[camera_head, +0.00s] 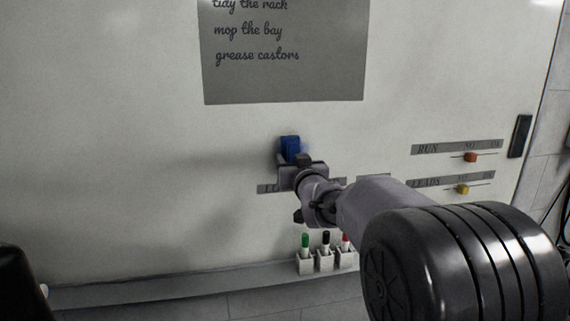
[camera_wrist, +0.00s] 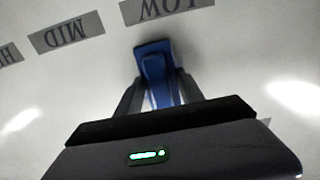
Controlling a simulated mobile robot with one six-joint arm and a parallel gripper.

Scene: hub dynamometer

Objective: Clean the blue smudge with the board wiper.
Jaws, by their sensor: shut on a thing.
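The blue board wiper (camera_head: 290,147) is held up at the whiteboard (camera_head: 120,150), below the grey note. My gripper (camera_head: 289,165) is shut on it. In the wrist view the wiper (camera_wrist: 153,50) sits between the two dark fingers of my gripper (camera_wrist: 160,87). A faint bluish haze, likely the blue smudge (camera_head: 305,148), shows just right of the wiper in the head view. The wiper and gripper may hide part of it. No smudge shows clearly in the wrist view. Whether the wiper touches the board I cannot tell.
A grey note (camera_head: 285,75) with handwriting is above. Pen holders with a green marker (camera_head: 305,241), a black marker (camera_head: 325,239) and a red marker (camera_head: 346,240) are below. Red (camera_head: 470,157) and yellow (camera_head: 462,189) sliders and a dark block (camera_head: 519,136) are at right. The board's left is clear.

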